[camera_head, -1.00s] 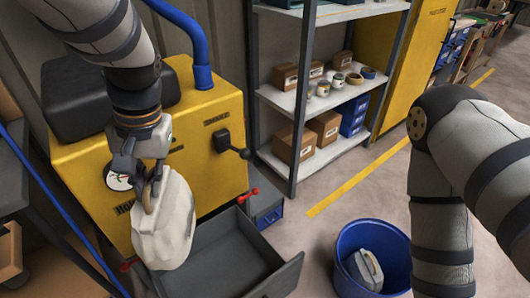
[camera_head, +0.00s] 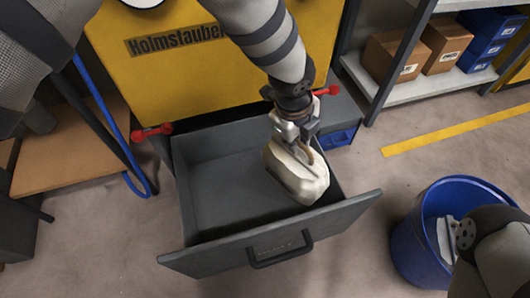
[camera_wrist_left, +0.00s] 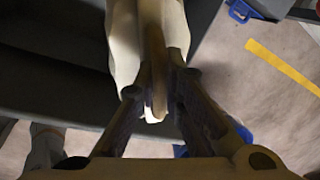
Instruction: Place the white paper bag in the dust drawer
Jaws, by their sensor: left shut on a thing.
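The white paper bag (camera_head: 295,175) hangs from my left gripper (camera_head: 302,150), whose fingers are shut on its top. In the left wrist view the pale bag (camera_wrist_left: 124,45) shows between and beyond the fingers (camera_wrist_left: 158,95). The dust drawer (camera_head: 215,190) is grey, pulled open, and its visible floor is bare. The bag is over the right part of the drawer, near its right wall; I cannot tell how far it is above the floor.
The yellow machine (camera_head: 180,60) stands behind the drawer, with red handles (camera_head: 152,132) at its lower edge. A shelf (camera_head: 400,80) with boxes is at the back right. Floor is free before the drawer.

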